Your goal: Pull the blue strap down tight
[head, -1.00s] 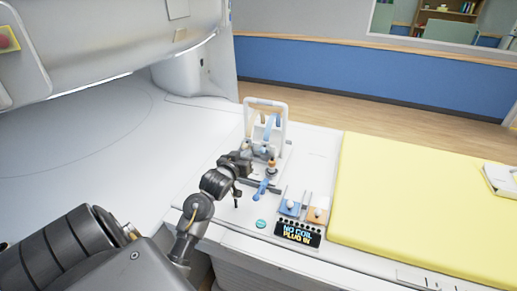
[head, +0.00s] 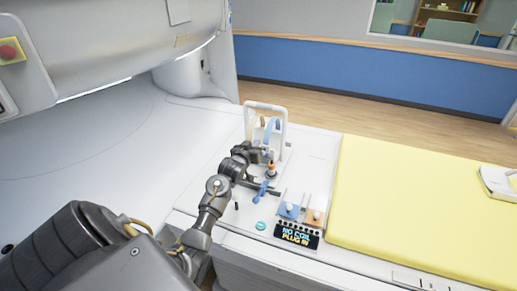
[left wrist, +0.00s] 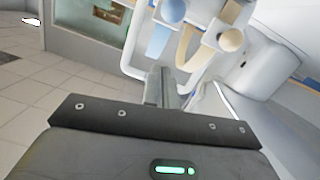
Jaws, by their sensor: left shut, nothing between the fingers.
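The blue strap (head: 272,126) hangs inside the white frame (head: 284,116) on the table, beyond my left gripper (head: 268,154). In the left wrist view the blue strap (left wrist: 158,42) hangs from above with a blue ball (left wrist: 173,10) on it, just past the fingertips. A tan strap (left wrist: 185,46) with a tan ball (left wrist: 231,40) is to its right. My left gripper (left wrist: 162,76) is shut and empty; the straps appear beyond its fingers, not between them. The strap's lower part is partly hidden by the gripper in the head view. My right gripper is not in view.
An orange-topped post (head: 271,168) and a blue lever (head: 262,189) stand close to my left gripper. Blue and orange sockets and a "NO COIL PLUG IN" display (head: 297,235) are nearer. A yellow mattress (head: 430,215) lies right; the white scanner surface (head: 80,150) left is clear.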

